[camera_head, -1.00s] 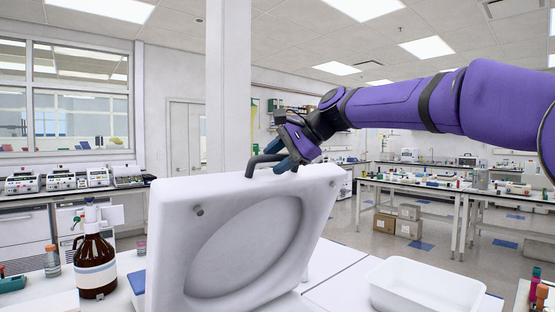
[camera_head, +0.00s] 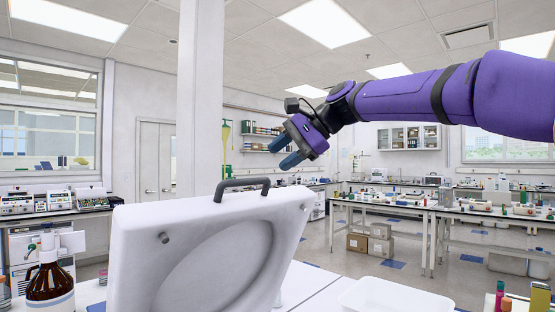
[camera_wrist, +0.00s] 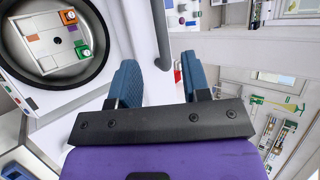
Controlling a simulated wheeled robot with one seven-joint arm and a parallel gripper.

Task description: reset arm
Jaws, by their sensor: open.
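My gripper (camera_head: 285,151) is open and empty in the head view, up in the air above and to the right of the dark handle (camera_head: 242,186) on the raised white lid (camera_head: 210,250). Its two blue fingers point down and left, clear of the handle. The lid stands tilted open. In the wrist view my gripper (camera_wrist: 160,65) has its blue fingers spread apart with nothing between them. The grey handle (camera_wrist: 160,35) shows beyond the fingertips. A round open chamber with a pale rotor (camera_wrist: 60,40) lies at upper left, with small orange, purple and green parts.
A brown bottle (camera_head: 50,284) stands left of the lid. A white tray (camera_head: 395,298) lies on the bench to the right. Benches with lab items (camera_head: 440,210) stand behind at right. Instruments (camera_head: 55,200) line the left wall. Air around the gripper is free.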

